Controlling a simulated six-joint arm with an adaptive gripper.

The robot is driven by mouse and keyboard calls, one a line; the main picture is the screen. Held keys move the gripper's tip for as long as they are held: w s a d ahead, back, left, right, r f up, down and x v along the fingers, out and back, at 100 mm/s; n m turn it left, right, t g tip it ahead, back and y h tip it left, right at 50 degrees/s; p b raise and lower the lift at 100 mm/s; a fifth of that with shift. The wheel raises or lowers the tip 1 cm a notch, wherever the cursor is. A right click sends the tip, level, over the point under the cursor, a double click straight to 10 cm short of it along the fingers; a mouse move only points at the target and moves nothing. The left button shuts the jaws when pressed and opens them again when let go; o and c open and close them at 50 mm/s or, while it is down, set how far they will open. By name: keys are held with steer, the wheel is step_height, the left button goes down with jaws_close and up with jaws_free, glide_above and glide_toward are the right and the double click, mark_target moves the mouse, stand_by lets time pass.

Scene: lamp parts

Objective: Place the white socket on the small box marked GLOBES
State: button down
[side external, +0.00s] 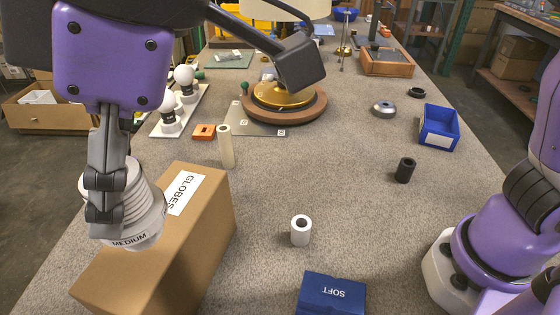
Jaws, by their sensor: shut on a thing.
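The white socket (301,231) appears to be the short white cylinder with a dark hole in its top. It stands upright on the grey bench, right of the box. The brown cardboard box marked GLOBES (208,215) is at the front left, its white label on the top. My gripper (105,195) is at the left, pointing down, its dark finger against a pale grey ribbed, tapering piece marked MEDIUM (148,222). The gripper is shut on this piece. The piece covers part of the box's left side; its height above the box cannot be told. The far finger is hidden.
A cream cylinder (226,147) stands behind the box. A black cylinder (405,170), a blue bin (439,127) and a blue SOFT box (331,294) are to the right. A brass lamp base (284,98) stands farther back. The bench between is clear.

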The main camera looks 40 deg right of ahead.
steer(key=shift+w+d+f, duration=0.35)
steer(key=shift+w+f, duration=1.15)
steer(key=shift+f, duration=0.1)
steer(key=shift+w+d+f, duration=0.3)
steer(key=shift+w+f, duration=1.15)
steer(key=shift+f, duration=0.15)
steer(key=shift+w+d+f, duration=0.35)
steer(key=shift+w+f, duration=1.15)
steer(key=shift+f, duration=0.1)
steer(key=shift+f, duration=0.15)
steer(key=shift+c, duration=2.4)
jaws_free()
